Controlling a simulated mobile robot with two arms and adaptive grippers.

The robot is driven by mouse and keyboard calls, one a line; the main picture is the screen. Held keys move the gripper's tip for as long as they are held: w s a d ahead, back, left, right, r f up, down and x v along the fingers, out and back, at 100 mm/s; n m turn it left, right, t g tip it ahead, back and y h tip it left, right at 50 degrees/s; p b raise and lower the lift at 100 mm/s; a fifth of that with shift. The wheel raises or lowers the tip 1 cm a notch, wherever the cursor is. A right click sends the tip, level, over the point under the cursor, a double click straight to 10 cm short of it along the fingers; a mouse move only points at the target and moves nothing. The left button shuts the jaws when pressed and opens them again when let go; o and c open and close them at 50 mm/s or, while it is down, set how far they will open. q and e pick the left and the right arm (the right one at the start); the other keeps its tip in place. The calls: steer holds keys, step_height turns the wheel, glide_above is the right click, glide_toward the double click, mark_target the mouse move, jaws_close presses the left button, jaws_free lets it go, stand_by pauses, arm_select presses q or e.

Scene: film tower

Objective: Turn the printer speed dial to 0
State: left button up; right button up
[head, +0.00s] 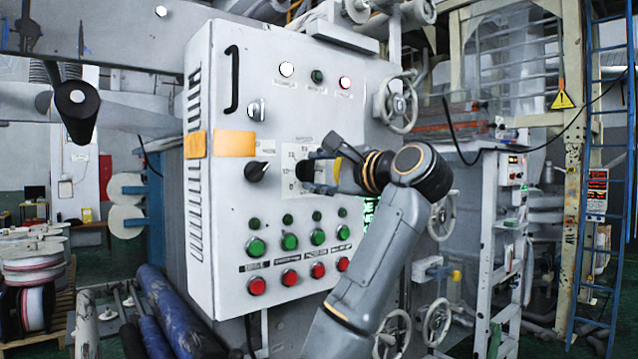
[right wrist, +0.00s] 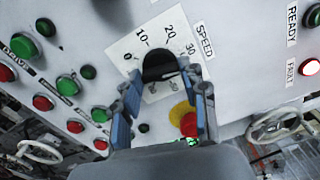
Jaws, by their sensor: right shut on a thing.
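The speed dial is a black round knob (right wrist: 160,65) on a white scale plate marked SPEED, with 0, 10, 20 and 30 legible around it. My right gripper (right wrist: 165,88) has its blue-grey fingers on both sides of the dial and is shut on it. In the head view my right gripper (head: 318,174) reaches the panel from the right and covers most of the dial; part of the white scale plate (head: 290,170) shows to its left. I cannot make out where the dial points. My left gripper is not in view.
The grey control cabinet (head: 222,75) carries a black selector knob (head: 257,171), green buttons (head: 289,242) and red buttons (head: 289,277). A red-and-yellow stop button (right wrist: 188,120) is close to the right gripper. Handwheels (head: 398,103) stand right of the cabinet.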

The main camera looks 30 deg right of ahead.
steer(key=n, duration=0.1)
steer(key=n+b, duration=0.2)
steer(key=shift+f+n, duration=0.25)
steer(key=shift+n, duration=0.15)
steer(key=n+b, duration=0.1)
steer(key=n, duration=0.2)
steer(key=shift+n, duration=0.3)
steer(key=n+b, duration=0.1)
steer(key=n, duration=0.2)
steer(key=shift+n, duration=0.3)
steer(key=n+b, duration=0.1)
steer(key=n, duration=0.2)
steer(key=shift+w+n, duration=0.1)
steer(key=shift+n, duration=0.2)
steer(key=n, duration=0.3)
steer(key=shift+n, duration=0.3)
steer(key=n+p, duration=0.1)
steer(key=n, duration=0.2)
steer(key=shift+r+n, duration=0.1)
steer(key=shift+n, duration=0.3)
steer(key=n+p, duration=0.1)
steer(key=n, duration=0.3)
steer(key=shift+d+p, duration=0.1)
steer(key=shift+p, duration=0.3)
steer(key=shift+n+p, duration=0.75)
steer(key=shift+n, duration=0.95)
